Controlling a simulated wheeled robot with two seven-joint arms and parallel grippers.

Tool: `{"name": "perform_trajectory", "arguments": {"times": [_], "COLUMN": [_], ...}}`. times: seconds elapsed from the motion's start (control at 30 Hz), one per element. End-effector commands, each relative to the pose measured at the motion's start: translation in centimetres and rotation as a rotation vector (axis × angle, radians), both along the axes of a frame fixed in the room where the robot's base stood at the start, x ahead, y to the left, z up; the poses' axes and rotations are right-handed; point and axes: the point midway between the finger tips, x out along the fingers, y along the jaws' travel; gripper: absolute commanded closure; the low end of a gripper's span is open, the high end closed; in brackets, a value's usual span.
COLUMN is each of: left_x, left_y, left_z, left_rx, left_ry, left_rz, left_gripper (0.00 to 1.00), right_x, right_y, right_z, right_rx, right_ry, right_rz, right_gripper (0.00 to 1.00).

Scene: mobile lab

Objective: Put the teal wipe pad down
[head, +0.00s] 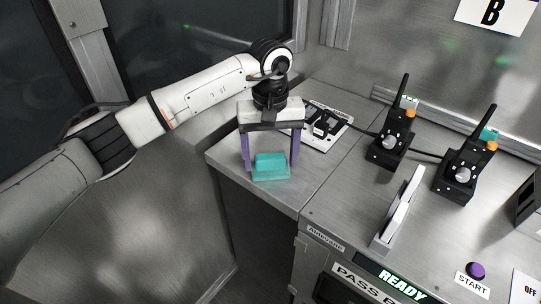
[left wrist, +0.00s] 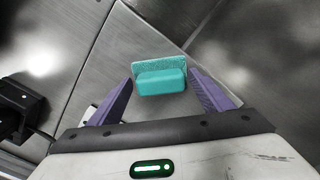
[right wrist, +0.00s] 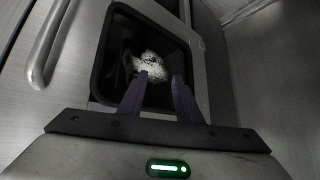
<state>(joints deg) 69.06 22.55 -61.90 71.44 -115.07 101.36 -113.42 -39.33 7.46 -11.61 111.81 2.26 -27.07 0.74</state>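The teal wipe pad (head: 270,168) lies on the metal counter near its front left corner. It has a raised block on a flat base. My left gripper (head: 270,165) is above and around the pad, pointing down, with its purple fingers spread wide. In the left wrist view the pad (left wrist: 160,80) sits between the open fingers (left wrist: 160,88), with gaps on both sides, so nothing is gripped. My right gripper (right wrist: 158,85) shows only in the right wrist view. Its fingers are partly apart with nothing between them, facing a dark window.
Two black radio-like devices (head: 391,146) (head: 459,167) stand on the counter to the right. A white plate with a black fixture (head: 322,127) lies behind my left gripper. An upright grey panel (head: 398,210) and a purple START button (head: 476,269) are at front right.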

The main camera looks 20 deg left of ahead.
Motion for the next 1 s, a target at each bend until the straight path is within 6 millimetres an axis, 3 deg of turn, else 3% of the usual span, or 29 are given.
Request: {"name": "perform_trajectory", "arguments": {"times": [0.33,0.73,1.0], "left_x": [0.1,0.1,0.0], "left_y": [0.0,0.0,0.0], "left_z": [1.2,9.5,12.2], "left_rx": [-0.001,-0.001,0.000], "left_ry": [-0.003,-0.004,0.000], "left_rz": [0.000,0.001,0.001], "left_gripper": [0.27,0.27,0.27], "right_x": [0.0,-0.1,0.0], "right_y": [0.1,0.1,0.1], "right_z": [0.3,-0.3,-0.2], "right_rx": [0.002,0.000,0.000], "right_ry": [-0.004,0.002,-0.001], "right_rz": [0.000,0.002,0.003], "right_gripper": [0.69,0.69,0.69]}}
